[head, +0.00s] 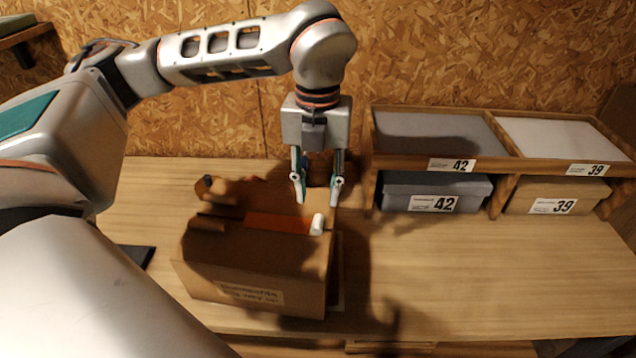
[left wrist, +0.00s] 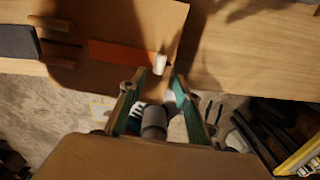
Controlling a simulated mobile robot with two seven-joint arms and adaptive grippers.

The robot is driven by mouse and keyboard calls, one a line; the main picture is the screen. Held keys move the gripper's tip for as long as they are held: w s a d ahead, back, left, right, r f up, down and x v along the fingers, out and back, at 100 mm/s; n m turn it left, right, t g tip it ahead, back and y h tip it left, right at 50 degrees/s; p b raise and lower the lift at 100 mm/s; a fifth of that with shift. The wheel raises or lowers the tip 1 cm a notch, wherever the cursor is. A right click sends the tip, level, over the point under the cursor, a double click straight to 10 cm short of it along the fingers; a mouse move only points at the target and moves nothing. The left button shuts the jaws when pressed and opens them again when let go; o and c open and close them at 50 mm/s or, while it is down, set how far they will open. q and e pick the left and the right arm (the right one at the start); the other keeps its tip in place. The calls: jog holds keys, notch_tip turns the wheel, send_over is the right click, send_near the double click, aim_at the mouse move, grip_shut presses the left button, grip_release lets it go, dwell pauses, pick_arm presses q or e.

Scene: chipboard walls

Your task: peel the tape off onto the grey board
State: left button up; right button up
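The cardboard box (head: 230,268) stands on the table, partly in shadow. An orange-red strip of tape (head: 278,223) lies across its top, with a white end (head: 317,224) at the right. My left gripper (head: 318,196) is open and empty, pointing down above the box's right side, near the white end. In the left wrist view the tape (left wrist: 118,54) and white end (left wrist: 160,64) show just beyond the open fingers. A flat dark grey board (head: 138,256) lies left of the box, partly hidden by my arm; it also shows in the wrist view (left wrist: 18,42). My right gripper is not in view.
A wooden shelf unit (head: 497,190) stands at the back right, with a grey box (head: 400,187) labelled 42 and a brown box (head: 540,190) labelled 39. The table (head: 500,275) in front of it is clear. A chipboard wall (head: 450,50) closes the back.

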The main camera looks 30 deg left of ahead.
aim_at(318, 220)
pick_arm(q)
jog(key=shift+f+b, duration=1.95)
jog(key=shift+f, duration=1.45)
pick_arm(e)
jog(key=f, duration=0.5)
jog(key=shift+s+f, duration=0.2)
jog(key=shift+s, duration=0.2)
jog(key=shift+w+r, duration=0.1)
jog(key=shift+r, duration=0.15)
pick_arm(q)
grip_shut()
